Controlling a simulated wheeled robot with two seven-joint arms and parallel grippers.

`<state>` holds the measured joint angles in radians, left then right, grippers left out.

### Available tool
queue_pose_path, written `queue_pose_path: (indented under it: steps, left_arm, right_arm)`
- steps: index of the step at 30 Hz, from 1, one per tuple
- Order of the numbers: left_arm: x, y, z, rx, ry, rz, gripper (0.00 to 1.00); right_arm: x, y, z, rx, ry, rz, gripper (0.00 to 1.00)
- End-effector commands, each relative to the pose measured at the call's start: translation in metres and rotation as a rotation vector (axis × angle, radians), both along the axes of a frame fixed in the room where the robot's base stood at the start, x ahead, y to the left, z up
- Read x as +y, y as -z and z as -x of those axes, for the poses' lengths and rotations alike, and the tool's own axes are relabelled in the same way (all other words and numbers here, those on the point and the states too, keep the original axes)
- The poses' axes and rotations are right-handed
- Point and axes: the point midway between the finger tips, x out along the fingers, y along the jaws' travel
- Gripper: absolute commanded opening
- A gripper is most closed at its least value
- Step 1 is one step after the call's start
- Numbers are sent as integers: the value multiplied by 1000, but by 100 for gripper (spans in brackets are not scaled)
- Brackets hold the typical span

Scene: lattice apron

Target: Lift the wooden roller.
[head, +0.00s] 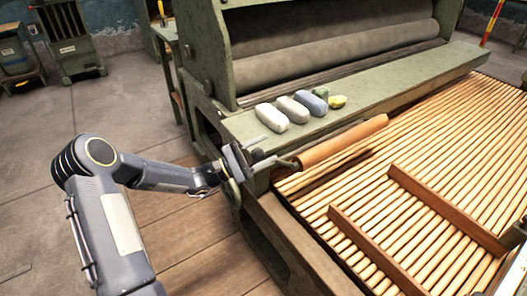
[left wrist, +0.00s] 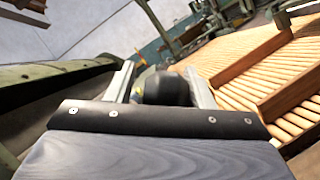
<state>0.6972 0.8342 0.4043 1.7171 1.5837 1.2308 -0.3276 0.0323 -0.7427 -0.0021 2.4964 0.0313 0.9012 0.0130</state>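The wooden roller (head: 345,143) lies along the front of the green machine, at the far-left edge of the slatted bed. Its near end has a dark handle (head: 287,163). My left gripper (head: 268,150) is at this end, with its fingers spread and pointing toward the handle. In the left wrist view, a dark rounded end (left wrist: 162,88), apparently the handle, shows between the two fingers (left wrist: 160,84). A gap shows beside the left finger; contact with the right finger cannot be told. The roller's wooden body is hidden there. My right gripper is not seen.
Several soap-like blocks (head: 292,109) lie on the green ledge (head: 395,90) above the roller. The slatted bed (head: 440,145) carries raised wooden rails (head: 375,245). The machine's large grey cylinder (head: 340,55) is behind the ledge. Open floor (head: 120,55) lies to the left.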

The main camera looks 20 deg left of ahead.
Motion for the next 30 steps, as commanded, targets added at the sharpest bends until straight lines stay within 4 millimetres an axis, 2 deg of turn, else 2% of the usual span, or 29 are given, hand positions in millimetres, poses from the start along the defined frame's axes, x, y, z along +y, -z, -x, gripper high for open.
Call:
queue_pose_path:
  steps: [11, 24, 30]
  left_arm:
    - [1, 2, 3, 0, 3, -3, 55]
    - [52, 21, 40, 1, 0, -3, 55]
    - [58, 24, 46, 0, 3, -3, 55]
  right_arm:
    - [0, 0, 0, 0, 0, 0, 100]
    - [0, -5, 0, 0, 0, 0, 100]
    - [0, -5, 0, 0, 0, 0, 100]
